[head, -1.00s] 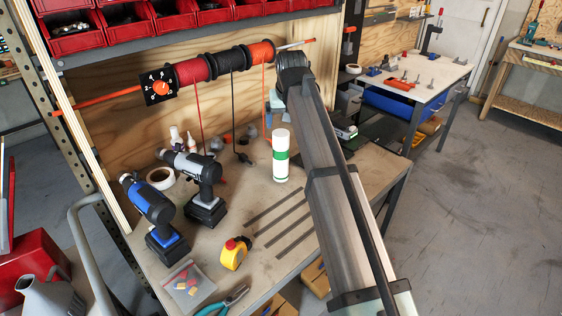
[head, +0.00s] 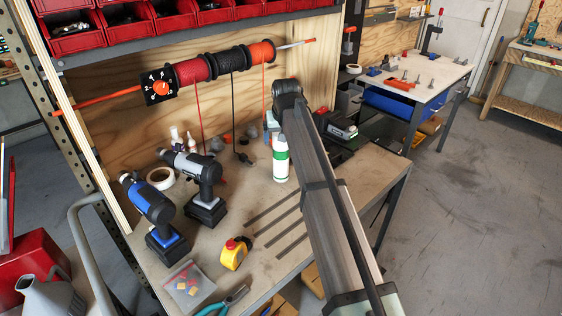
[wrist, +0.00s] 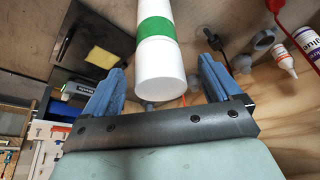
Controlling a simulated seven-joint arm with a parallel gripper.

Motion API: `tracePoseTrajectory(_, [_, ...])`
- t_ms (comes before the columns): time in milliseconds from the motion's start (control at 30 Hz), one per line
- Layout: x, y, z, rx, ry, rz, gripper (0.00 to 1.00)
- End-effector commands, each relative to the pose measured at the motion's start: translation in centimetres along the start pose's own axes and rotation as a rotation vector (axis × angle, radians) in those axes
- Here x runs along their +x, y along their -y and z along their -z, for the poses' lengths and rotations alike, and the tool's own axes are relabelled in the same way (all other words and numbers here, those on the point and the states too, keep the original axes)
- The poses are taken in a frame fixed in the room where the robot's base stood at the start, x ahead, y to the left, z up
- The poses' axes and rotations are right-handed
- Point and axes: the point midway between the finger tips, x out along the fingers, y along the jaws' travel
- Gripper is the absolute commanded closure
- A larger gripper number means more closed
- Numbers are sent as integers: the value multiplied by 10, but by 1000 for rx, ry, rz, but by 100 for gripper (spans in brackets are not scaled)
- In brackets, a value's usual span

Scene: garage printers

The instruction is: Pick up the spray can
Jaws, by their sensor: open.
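The spray can (head: 280,160) is white with a green band and stands upright on the workbench in the head view. In the wrist view the spray can (wrist: 160,50) reaches down from the top edge, with its white end between the two blue fingers. My gripper (wrist: 157,85) is open, with a finger on each side of the can and a gap showing on both sides. In the head view my arm comes from the lower right to just behind the can, and the fingers are hard to make out there.
Two drills (head: 196,185) (head: 150,212), a tape roll (head: 161,178), a yellow tape measure (head: 235,253) and pliers (head: 225,301) lie left and front on the workbench (head: 240,200). Spools (head: 231,61) hang above.

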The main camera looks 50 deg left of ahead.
Motion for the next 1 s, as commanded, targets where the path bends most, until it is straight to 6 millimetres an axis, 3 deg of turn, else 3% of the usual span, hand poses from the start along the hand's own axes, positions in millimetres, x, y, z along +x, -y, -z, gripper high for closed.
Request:
tracePoseTrajectory(300, [39, -1, 2, 0, 1, 0, 9])
tracePoseTrajectory(567, [42, -2, 2, 0, 0, 0, 9])
tracePoseTrajectory(1000, [42, -2, 2, 0, 0, 0, 51])
